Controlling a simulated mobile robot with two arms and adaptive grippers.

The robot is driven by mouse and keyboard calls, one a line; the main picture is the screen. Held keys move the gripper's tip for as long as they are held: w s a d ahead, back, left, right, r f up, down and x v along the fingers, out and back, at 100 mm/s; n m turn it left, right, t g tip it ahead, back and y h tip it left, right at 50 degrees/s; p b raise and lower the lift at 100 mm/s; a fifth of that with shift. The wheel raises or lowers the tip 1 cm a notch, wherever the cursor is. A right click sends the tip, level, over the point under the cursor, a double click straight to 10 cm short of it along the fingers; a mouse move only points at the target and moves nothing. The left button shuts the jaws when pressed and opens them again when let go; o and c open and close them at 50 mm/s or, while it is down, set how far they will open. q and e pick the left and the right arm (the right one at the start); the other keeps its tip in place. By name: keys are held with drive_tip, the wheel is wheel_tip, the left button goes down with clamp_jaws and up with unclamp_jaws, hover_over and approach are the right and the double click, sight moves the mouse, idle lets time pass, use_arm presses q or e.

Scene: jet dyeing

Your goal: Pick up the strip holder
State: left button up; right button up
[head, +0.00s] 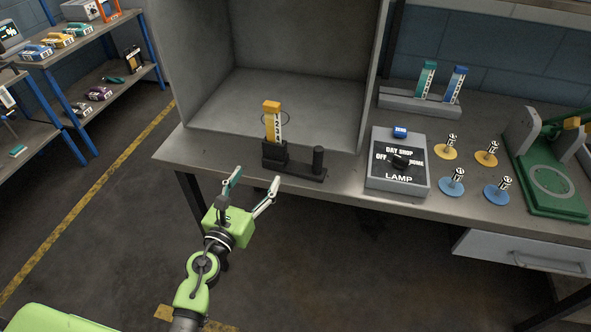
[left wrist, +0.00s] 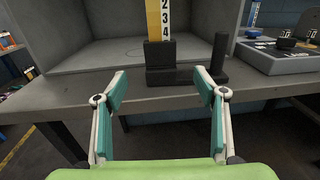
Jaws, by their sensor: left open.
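A strip holder (head: 272,120), yellow-topped with a white numbered face, stands upright in a black stand (head: 296,170) at the front of the grey booth. In the left wrist view the holder (left wrist: 158,20) rises from the stand (left wrist: 185,77), its top cut off by the picture edge. My left gripper (head: 256,178) is open and empty, in front of the table edge and short of the stand. In the left wrist view its two fingers (left wrist: 159,84) are spread wide, with the stand beyond the gap. My right gripper is not in view.
A grey lamp control box (head: 399,180) sits right of the stand, with several yellow and blue discs beyond. A grey rack (head: 420,105) holds a teal and a blue holder. A green device (head: 551,180) is far right. Booth walls (head: 290,45) enclose the space behind the stand.

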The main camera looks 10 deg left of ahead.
sight(273, 150)
use_arm(q)
drive_tip(key=w, duration=0.8)
drive_tip(key=shift+w+d, duration=0.1)
drive_tip(key=shift+d, duration=0.2)
drive_tip(key=shift+w+d+r, duration=0.1)
drive_tip(key=shift+w+d, duration=0.1)
drive_tip(key=shift+w, duration=0.8)
drive_tip(key=shift+w+d+r, duration=0.1)
drive_tip(key=shift+w+d, duration=0.05)
drive_tip(key=shift+w, duration=0.8)
drive_tip(key=shift+w+d, duration=0.2)
drive_tip(key=shift+w, duration=0.8)
drive_tip(key=shift+r, duration=0.1)
drive_tip(key=c, duration=1.3)
